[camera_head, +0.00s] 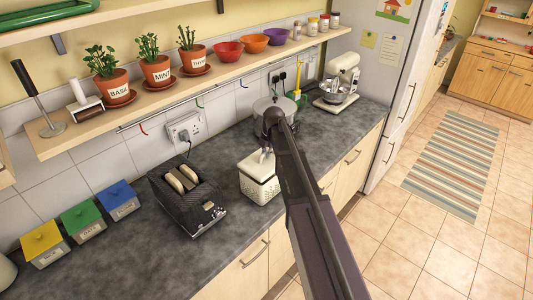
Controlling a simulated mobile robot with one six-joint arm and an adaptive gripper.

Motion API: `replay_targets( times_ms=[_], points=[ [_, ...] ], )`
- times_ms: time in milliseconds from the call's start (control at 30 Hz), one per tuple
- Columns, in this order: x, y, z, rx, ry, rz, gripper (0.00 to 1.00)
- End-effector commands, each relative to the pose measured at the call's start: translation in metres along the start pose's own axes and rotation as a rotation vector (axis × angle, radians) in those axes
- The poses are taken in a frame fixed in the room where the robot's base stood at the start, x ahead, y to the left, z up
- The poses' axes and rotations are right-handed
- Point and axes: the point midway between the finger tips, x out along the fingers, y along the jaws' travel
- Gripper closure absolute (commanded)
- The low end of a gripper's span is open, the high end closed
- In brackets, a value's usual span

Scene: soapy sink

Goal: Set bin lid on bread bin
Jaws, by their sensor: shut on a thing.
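The cream bread bin (262,189) stands on the dark counter, right of the toaster, near the counter's front edge. A pale lid (254,163) is at the bin's top. I cannot tell whether it rests fully on the rim or is held just above it. My gripper (266,151) is over the lid, shut on it at the top. My arm covers the right side of the lid and bin, and the grip itself is small and partly hidden.
A black toaster (188,196) with bread slices stands left of the bin. A grey pot (264,106) and a stand mixer (341,80) are behind. Yellow, green and blue canisters (84,221) line the wall at left. A shelf with potted herbs (156,71) hangs above. Counter in front of the toaster is clear.

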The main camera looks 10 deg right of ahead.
Motion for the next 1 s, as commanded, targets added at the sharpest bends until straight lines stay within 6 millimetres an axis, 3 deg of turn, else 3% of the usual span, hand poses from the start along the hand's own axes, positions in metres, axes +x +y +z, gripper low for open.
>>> replay_targets(
  times_ms=[1000],
  points=[
    [0.011,-0.003,0.001,0.001,0.0,0.0,1.0]
  ],
)
